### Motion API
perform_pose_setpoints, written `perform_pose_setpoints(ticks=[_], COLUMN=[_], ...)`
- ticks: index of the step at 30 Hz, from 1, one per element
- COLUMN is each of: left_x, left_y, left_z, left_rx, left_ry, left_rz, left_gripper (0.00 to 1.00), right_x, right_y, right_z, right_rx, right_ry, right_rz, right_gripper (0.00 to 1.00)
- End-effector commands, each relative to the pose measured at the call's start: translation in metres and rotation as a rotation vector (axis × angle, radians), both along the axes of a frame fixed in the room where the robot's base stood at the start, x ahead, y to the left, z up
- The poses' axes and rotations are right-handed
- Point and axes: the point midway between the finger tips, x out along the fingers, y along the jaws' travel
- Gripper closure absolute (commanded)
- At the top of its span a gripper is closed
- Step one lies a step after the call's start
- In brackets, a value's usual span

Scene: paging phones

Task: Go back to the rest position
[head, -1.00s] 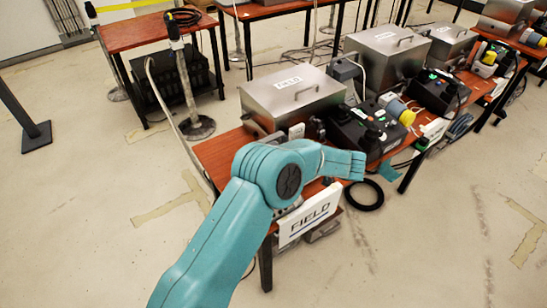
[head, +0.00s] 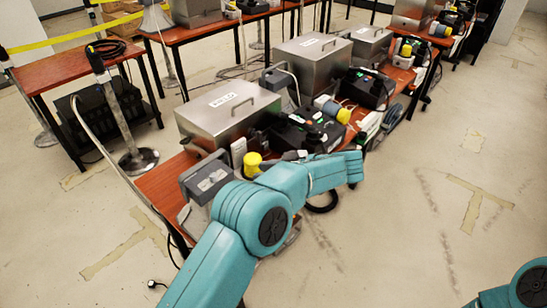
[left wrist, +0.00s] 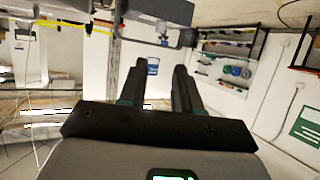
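My left arm (head: 272,225) reaches from the bottom of the head view up to the right, in front of the near red table (head: 160,185). Its gripper cannot be made out there. In the left wrist view my left gripper (left wrist: 158,88) shows two dark fingers apart with nothing seen between them. A teal part of my right arm (head: 525,288) shows at the bottom right corner; its gripper is out of view. On the table are a grey phone box (head: 207,180), a yellow-capped item (head: 253,164) and a black unit with buttons (head: 308,130). My arm hides the table's front edge.
A steel case (head: 228,112) stands on the near table, with another steel case (head: 312,60) behind it. A post with a round base (head: 138,160) stands on the left by a side table (head: 68,72). Open floor (head: 400,230) lies to the right.

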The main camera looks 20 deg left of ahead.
Motion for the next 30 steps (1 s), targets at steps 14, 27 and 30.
perform_pose_setpoints(ticks=[14,27,30], left_x=[0.056,-0.171,-0.23], left_y=[0.051,-0.051,-0.065], left_z=[-0.089,-0.292,-0.295], left_rx=[0.088,-0.881,-1.052], left_ry=[-0.097,0.354,0.456], left_rz=[-0.577,-1.361,-1.392], left_gripper=[0.67,0.67,0.67], right_x=[0.0,0.0,0.0], right_y=[0.0,0.0,0.0], right_z=[0.0,0.0,0.0], right_rx=[0.0,0.0,0.0], right_ry=[0.0,0.0,0.0], right_rz=[0.0,0.0,0.0], right_gripper=[0.57,0.57,0.57])
